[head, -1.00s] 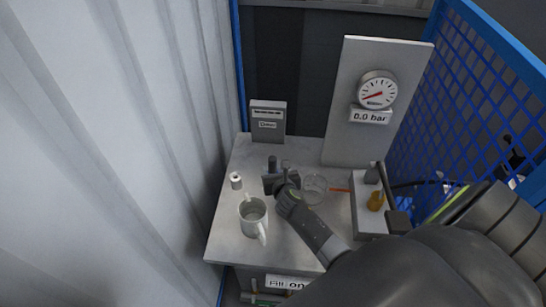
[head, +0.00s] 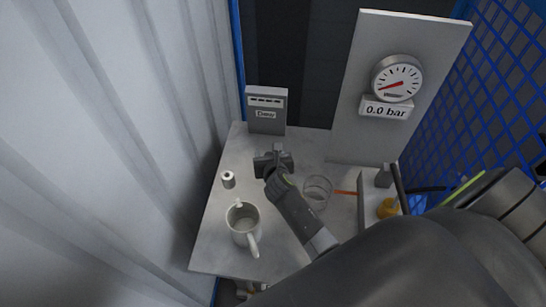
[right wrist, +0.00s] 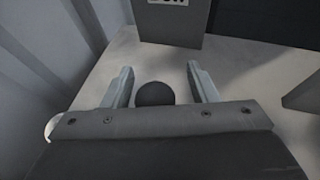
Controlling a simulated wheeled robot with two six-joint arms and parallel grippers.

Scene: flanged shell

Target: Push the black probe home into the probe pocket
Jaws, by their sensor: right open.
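My right gripper (head: 273,158) is over the table, in front of a grey box. In the right wrist view its two fingers (right wrist: 160,82) are apart. A black rounded end (right wrist: 155,94), which looks like the probe, shows between the fingers, close to the palm edge. It appears clear of both fingers. The palm hides its lower part, so I cannot tell how deep it sits. In the head view the gripper and wrist cover this spot, and I cannot make out the probe pocket. My left gripper is not in view.
The grey labelled box (head: 267,112) stands behind the gripper. A white spool (head: 228,180) and a mug (head: 243,225) are to the left. A clear glass (head: 318,190) is close on the right. A gauge panel (head: 415,85) stands at the back right.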

